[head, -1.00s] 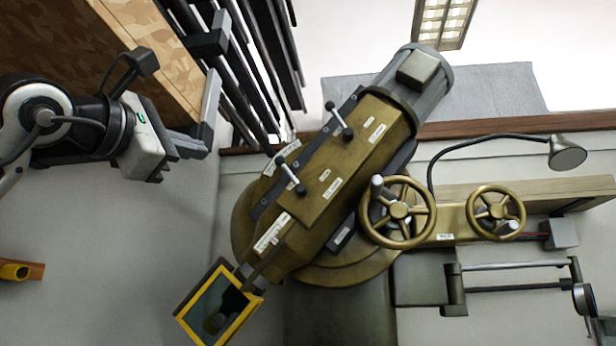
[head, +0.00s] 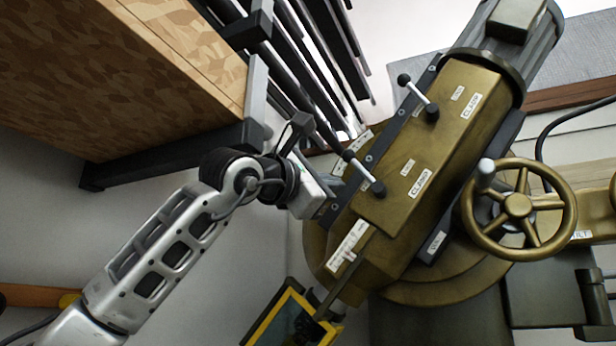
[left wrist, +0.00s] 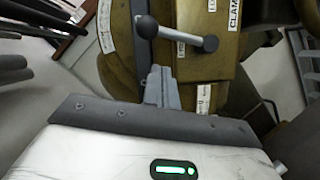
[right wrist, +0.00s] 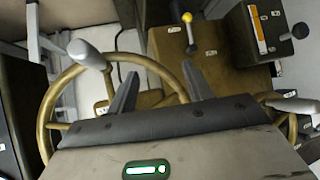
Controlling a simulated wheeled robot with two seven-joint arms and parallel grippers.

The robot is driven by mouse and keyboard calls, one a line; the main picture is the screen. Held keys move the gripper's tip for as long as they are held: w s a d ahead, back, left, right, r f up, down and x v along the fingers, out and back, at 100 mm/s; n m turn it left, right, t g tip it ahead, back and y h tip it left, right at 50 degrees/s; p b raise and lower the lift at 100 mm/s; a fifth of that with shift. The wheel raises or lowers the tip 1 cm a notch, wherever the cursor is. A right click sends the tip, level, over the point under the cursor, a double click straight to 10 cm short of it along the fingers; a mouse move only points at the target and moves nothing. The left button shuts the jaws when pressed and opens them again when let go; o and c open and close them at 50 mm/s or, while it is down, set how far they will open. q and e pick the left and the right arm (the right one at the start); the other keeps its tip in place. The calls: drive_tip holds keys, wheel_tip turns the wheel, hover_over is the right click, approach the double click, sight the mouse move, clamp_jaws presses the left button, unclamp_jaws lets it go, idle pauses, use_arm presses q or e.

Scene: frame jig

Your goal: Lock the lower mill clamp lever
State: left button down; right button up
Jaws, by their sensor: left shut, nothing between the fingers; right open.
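The brass-coloured mill head (head: 440,150) carries two dark-hubbed clamp levers with ball ends. The lower clamp lever (head: 364,173) points up-left in the head view; the upper clamp lever (head: 418,97) lies parallel above it. My left gripper (head: 336,196) is shut and empty, just left of the lower lever. In the left wrist view its closed fingertips (left wrist: 157,73) sit below the lower lever's arm (left wrist: 178,37), with no clear contact. My right gripper (right wrist: 160,85) is open and empty, in front of a brass handwheel (right wrist: 72,80); it is out of the head view.
A large handwheel (head: 518,206) stands right of the mill head. A yellow-framed screen (head: 290,318) is below it. A wooden-topped bench (head: 120,70) and dark bars (head: 310,70) lie to the upper left, close to my left arm.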

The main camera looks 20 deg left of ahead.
use_arm(q)
drive_tip(key=shift+s+d+r, duration=0.25)
drive_tip(key=shift+d+r, duration=0.45)
drive_tip(key=shift+d, duration=0.3)
